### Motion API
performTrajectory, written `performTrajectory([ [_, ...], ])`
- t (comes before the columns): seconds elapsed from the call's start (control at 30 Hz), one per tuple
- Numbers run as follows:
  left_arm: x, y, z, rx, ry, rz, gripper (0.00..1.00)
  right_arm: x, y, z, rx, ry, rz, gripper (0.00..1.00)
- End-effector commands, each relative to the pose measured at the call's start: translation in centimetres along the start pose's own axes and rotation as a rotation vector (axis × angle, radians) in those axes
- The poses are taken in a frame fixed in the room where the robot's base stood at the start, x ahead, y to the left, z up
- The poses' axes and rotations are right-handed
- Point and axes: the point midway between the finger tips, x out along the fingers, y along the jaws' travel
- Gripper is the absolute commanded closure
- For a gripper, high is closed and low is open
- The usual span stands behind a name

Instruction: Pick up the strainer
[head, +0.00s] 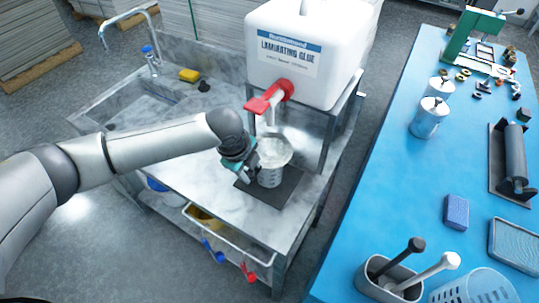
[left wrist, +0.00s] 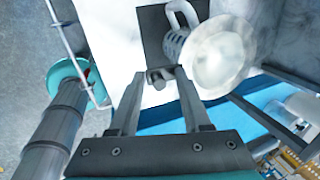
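The strainer appears to be the round, pale, rimmed bowl (head: 274,152) on top of a perforated metal cup (head: 270,177). In the left wrist view the bowl (left wrist: 218,56) is right of my fingertips, beside a ribbed metal part and a light loop handle (left wrist: 182,16). My left gripper (head: 243,170) is just left of the cup in the head view. In the left wrist view its fingers (left wrist: 160,76) are apart, with a small grey tab (left wrist: 158,78) showing between the tips; I cannot tell if they touch it. My right gripper is not in view.
The cup stands on a dark mat (head: 253,190) on the steel sink bench (head: 205,190). A white glue tank (head: 305,65) with a red tap (head: 270,97) stands close above. A blue table (head: 400,190) with tools is to the right.

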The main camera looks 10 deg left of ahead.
Motion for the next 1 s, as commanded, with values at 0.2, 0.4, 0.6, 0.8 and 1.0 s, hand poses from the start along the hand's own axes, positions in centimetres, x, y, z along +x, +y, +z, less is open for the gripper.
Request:
performTrajectory([
  [0.2, 0.01, 0.01, 0.00, 0.000, 0.000, 0.000, 0.86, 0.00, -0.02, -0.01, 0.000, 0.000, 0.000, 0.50],
  [0.4, 0.00, -0.01, -0.01, 0.000, 0.000, 0.000, 1.00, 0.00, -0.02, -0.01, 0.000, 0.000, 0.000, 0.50],
  [0.6, -0.01, -0.03, -0.02, 0.000, 0.000, -0.001, 1.00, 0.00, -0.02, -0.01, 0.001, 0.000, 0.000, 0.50],
  [0.8, -0.04, -0.09, -0.02, 0.000, 0.001, -0.002, 1.00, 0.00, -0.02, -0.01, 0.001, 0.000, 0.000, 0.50],
  [1.0, -0.26, -0.16, 0.00, 0.000, 0.000, -0.002, 1.00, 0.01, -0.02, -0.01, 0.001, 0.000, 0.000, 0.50],
])
